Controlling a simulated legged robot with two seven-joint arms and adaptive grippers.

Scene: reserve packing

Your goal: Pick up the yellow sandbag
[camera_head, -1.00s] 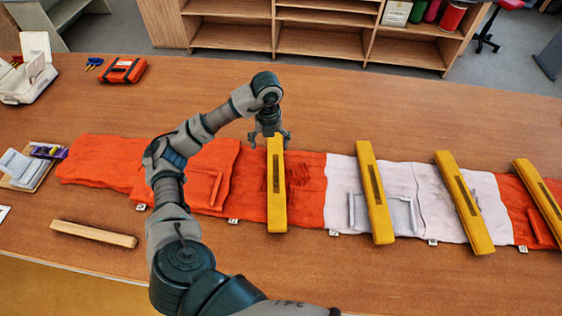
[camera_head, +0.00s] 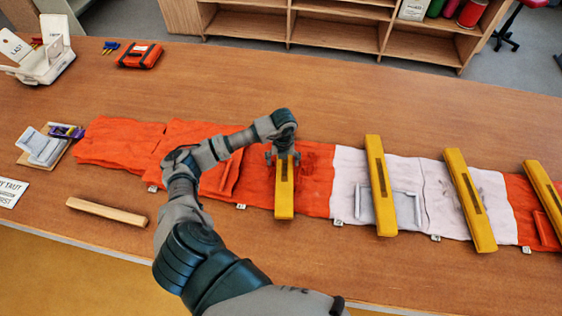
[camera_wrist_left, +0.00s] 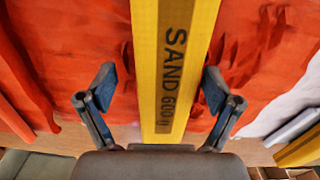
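A yellow sandbag (camera_head: 284,198) lies lengthwise across the orange part of a long cloth (camera_head: 318,190). My left gripper (camera_head: 283,157) is over this bag's far end. In the left wrist view the same sandbag (camera_wrist_left: 172,40), marked "SAND 600 g", runs between the fingers of my left gripper (camera_wrist_left: 160,86). The fingers are open, one on each side of the bag, with gaps showing; I cannot tell the exact height. Other yellow sandbags lie to the right: one (camera_head: 380,185) and another (camera_head: 470,200) on the white part, and one (camera_head: 545,200) at the right edge. My right gripper is not in view.
A wooden stick (camera_head: 107,211) lies at the front left. A small board (camera_head: 65,152) with white items and a purple item, an orange case (camera_head: 139,56) and a white stand (camera_head: 47,62) are further left. The table (camera_head: 330,90) behind the cloth is clear.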

